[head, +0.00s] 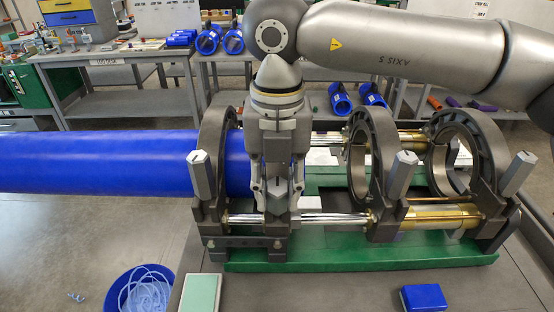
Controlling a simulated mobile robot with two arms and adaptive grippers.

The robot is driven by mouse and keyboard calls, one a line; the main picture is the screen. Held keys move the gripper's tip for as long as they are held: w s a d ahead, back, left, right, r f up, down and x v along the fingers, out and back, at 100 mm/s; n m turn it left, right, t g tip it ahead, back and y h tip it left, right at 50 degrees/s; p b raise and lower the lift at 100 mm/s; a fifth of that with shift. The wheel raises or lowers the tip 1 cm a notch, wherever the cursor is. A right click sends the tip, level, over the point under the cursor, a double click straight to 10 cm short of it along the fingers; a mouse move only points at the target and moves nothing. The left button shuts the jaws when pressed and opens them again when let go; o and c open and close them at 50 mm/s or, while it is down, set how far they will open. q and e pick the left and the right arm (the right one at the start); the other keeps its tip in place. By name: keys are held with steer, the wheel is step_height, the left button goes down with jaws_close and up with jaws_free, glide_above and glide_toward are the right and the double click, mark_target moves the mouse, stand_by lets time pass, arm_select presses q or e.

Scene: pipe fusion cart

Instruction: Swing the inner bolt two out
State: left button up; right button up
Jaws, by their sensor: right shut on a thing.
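A green-based pipe fusion machine (360,262) stands on the grey cart top, with dark clamp rings along polished rods. My right gripper (279,193) reaches down from above at the second clamp from the left. It is shut on the grey bolt there, which I take as inner bolt two; the fingers hide most of it. Three other grey upright bolts show: one at the left clamp (202,175), one at the third clamp (401,174) and one at the right clamp (518,173). My left gripper is out of view.
A long blue pipe (95,162) enters the left clamps and ends near my right gripper. The two right rings are empty. A green-topped block (201,293) and a blue block (424,298) lie at the front. A blue bin (137,290) stands at lower left.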

steer(key=shift+s, duration=0.15)
steer(key=shift+f, duration=0.1)
steer(key=shift+s+f+b, duration=0.55)
steer(key=shift+s+b, duration=0.25)
steer(key=shift+b, duration=0.15)
steer(key=shift+s+f, duration=0.1)
steer(key=shift+s, duration=0.3)
steer(key=shift+b, duration=0.3)
